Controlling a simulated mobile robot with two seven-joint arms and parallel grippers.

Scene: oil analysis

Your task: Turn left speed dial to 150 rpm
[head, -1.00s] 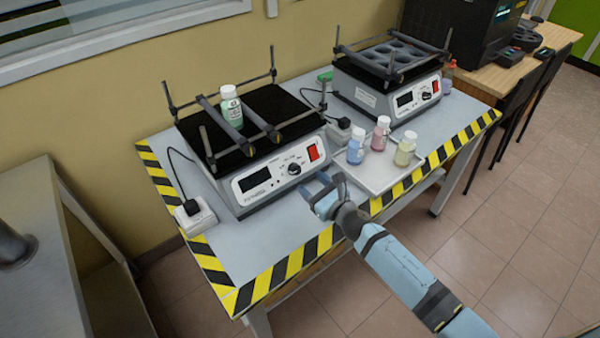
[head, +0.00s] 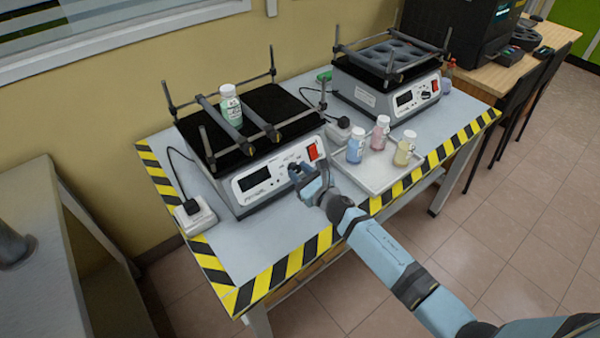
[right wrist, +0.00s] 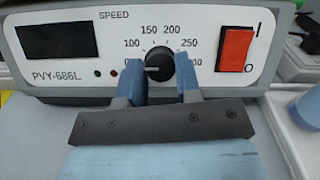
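The left speed dial is a black knob on the front panel of the left shaker (head: 222,192). In the right wrist view the dial (right wrist: 159,63) shows between my fingers, its white mark pointing left, well below the 150 label. My right gripper (head: 300,172) is at this panel, and its blue fingers (right wrist: 160,78) lie close against both sides of the dial. They look closed on it. The dial is largely covered by the gripper in the head view. My left gripper is not in view.
A red power switch (right wrist: 236,48) is right of the dial, and a dark display (right wrist: 58,41) is left. A green-labelled bottle (head: 231,106) stands on the shaker. A tray (head: 372,186) with several small bottles is to the right. A second shaker (head: 390,88) stands behind.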

